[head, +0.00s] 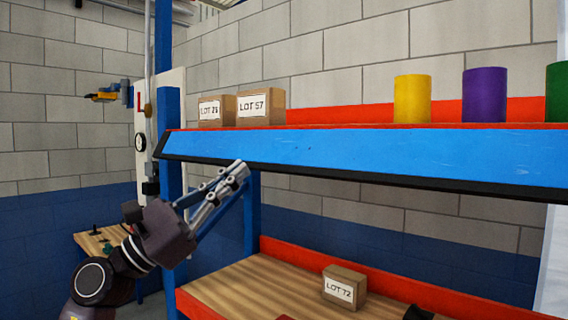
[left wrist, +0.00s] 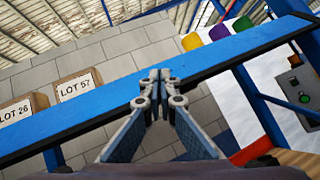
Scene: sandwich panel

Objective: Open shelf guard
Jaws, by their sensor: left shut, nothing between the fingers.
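The shelf guard (head: 330,152) is a long blue panel with a black lower edge, along the front of the upper shelf. It slopes across the left wrist view as a blue band (left wrist: 95,122). My left gripper (head: 240,168) is shut and empty, pointing up and right at the guard's lower edge near its left end. In the left wrist view its closed fingertips (left wrist: 158,76) overlap the blue band; I cannot tell whether they touch it. My right gripper is not in view.
On the upper shelf stand boxes LOT 21 or 26 (head: 212,112) and LOT 57 (head: 261,104), and yellow (head: 412,98), purple (head: 484,95) and green (head: 558,92) cylinders. Box LOT 72 (head: 344,288) sits on the lower shelf (head: 235,290). A blue post (head: 170,205) stands beside my left arm.

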